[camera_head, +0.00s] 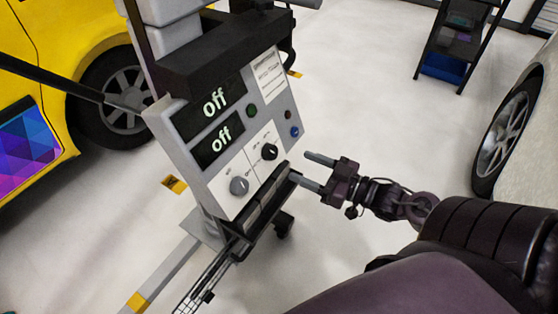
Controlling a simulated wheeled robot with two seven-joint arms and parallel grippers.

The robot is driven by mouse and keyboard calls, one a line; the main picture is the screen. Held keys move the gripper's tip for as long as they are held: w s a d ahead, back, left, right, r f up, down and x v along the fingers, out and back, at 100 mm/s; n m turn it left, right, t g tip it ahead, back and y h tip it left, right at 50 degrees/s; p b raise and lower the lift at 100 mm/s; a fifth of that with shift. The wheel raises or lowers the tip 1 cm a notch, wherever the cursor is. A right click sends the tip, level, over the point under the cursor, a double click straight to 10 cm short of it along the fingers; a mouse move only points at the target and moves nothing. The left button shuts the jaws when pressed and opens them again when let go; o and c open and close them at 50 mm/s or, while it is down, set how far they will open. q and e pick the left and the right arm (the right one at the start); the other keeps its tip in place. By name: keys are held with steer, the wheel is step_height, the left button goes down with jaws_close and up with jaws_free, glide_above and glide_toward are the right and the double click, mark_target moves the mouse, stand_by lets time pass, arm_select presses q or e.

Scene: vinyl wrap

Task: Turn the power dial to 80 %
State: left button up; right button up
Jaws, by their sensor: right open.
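A grey control panel (209,177) on a wheeled stand faces me, tilted in the picture. Two dark displays on it both read "off": an upper display (214,101) and a lower display (219,137). Below them are a black dial (269,152) and a grey dial (239,186). Their printed labels are too small to read, so I cannot tell which one is the power dial. My right gripper (309,172) is open and empty, just right of the panel's lower edge, with its fingers pointing left toward the dials. It appears apart from both dials. My left gripper is not in view.
A green button (252,111), a small red light and a blue button (294,132) sit on the panel's right side. A black ledge (264,200) juts out below the dials. A yellow car (55,40) stands left, a white car (537,135) right.

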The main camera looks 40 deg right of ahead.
mark_target(274, 153)
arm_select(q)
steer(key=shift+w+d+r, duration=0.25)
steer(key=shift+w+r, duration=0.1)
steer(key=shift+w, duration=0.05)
arm_select(e)
steer(key=x, duration=0.7)
steer(key=shift+w, duration=0.3)
steer(key=c, duration=1)
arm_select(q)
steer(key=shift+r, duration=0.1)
arm_select(e)
steer(key=shift+r, duration=0.1)
